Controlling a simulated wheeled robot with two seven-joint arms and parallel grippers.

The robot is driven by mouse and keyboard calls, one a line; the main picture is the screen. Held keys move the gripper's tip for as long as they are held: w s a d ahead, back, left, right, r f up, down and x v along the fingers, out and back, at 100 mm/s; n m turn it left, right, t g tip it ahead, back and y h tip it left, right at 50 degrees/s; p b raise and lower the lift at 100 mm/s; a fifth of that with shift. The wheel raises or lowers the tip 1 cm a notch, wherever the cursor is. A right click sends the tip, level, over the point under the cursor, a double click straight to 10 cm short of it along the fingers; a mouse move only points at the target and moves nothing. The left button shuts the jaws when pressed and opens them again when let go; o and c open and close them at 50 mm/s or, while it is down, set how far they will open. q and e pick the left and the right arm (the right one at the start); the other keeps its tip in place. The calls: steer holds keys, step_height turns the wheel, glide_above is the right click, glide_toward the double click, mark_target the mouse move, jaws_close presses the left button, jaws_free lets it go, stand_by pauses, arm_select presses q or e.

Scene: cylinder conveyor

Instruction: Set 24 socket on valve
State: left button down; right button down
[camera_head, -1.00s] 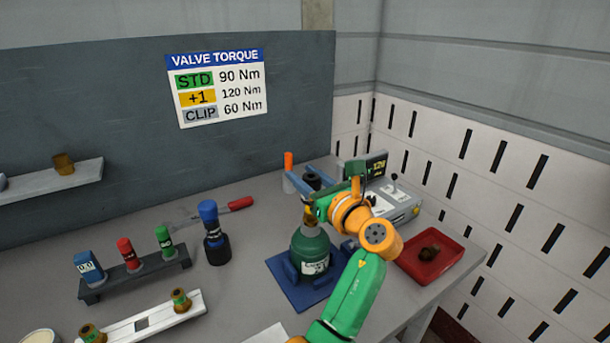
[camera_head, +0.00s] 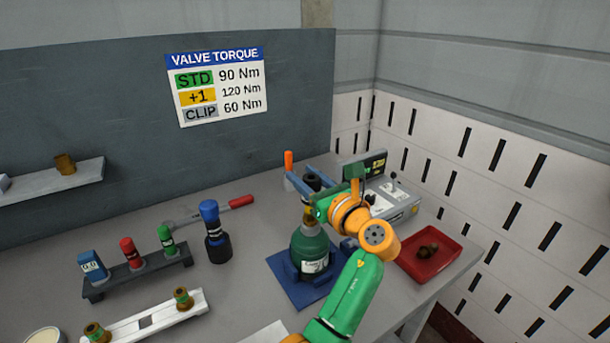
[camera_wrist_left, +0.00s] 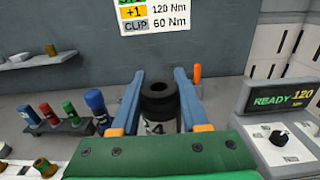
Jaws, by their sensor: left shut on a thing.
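My left gripper (camera_head: 298,178) is shut on a black socket (camera_head: 312,182), held between its two blue fingers. In the left wrist view the socket (camera_wrist_left: 159,98) is upright, its round opening on top and a pale label with a "4" visible below. The green cylinder (camera_head: 310,252) stands in a blue holder (camera_head: 290,287). Its brass valve (camera_head: 308,215) shows just below the gripper and is partly hidden. The socket is above the valve; I cannot tell whether they touch. My right gripper does not show.
The torque controller (camera_head: 398,203) reads READY 120 in the left wrist view (camera_wrist_left: 277,99). A red tray (camera_head: 430,262) lies at right. A rack (camera_head: 140,273) with blue, red and green pieces, a blue-topped black tool (camera_head: 212,225) and a red-handled tool (camera_head: 241,202) are at left.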

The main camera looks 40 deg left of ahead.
arm_select(q)
steer(key=shift+f+b, duration=0.8)
steer(key=shift+f, duration=1.5)
steer(key=shift+c, duration=1.6)
jaws_free()
step_height(320, 180, up, 6)
steer(key=p, duration=0.7)
steer(key=shift+p, duration=0.4)
